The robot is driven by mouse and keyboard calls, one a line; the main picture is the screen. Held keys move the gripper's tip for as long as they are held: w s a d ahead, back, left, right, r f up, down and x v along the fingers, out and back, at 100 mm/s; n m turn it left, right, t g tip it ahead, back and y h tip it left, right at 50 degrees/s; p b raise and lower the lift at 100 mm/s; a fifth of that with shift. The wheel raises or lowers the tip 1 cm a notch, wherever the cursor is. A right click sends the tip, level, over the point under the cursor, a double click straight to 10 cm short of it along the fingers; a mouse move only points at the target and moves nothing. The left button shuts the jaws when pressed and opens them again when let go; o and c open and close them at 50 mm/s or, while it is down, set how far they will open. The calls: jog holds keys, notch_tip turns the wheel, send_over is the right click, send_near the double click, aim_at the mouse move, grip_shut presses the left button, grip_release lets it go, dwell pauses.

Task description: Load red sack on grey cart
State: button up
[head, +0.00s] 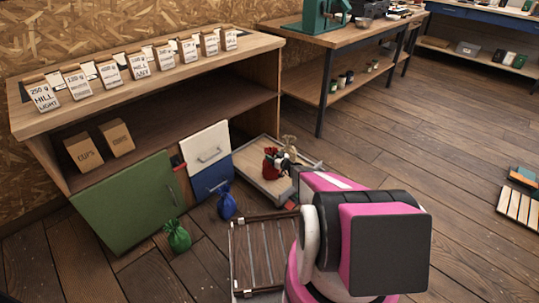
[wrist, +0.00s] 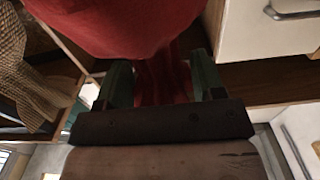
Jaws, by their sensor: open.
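The red sack (head: 270,167) stands on a low flat platform (head: 262,187) with a pale wooden deck, in front of the cabinet. My gripper (head: 285,160) is at the sack's right side in the head view, partly hidden by my arm. In the wrist view the red sack (wrist: 130,22) fills the upper middle, and its narrow neck lies between the two green fingers of my gripper (wrist: 160,80). The fingers are open, one on each side of the neck. A second low cart (head: 268,262) with dark slats is nearer, partly behind my arm. I cannot tell which is the grey cart.
A beige sack (head: 289,143) stands just behind the red one; its woven cloth (wrist: 28,70) shows in the wrist view. The cabinet (head: 120,205) borders the left.

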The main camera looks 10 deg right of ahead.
jog(key=s, duration=0.1)
jog(key=s+d, duration=0.1)
jog(key=s+d+r, duration=0.1)
jog(key=s, duration=0.1)
jog(key=s+a+r+g, duration=1.05)
jog(key=s+r, duration=0.25)
jog(key=s, duration=0.2)
jog(key=s+d+r+m+g+h, duration=0.2)
jog(key=s+r+h, duration=0.3)
jog(key=s, duration=0.3)
jog(key=s+d+r+m+g+h, duration=0.2)
jog(key=s+d+r+m+h, duration=0.3)
jog(key=s+r, duration=0.2)
jog(key=shift+s+d+r+h, duration=0.25)
jog(key=shift+s+d+h, duration=0.05)
jog(key=shift+s, duration=0.25)
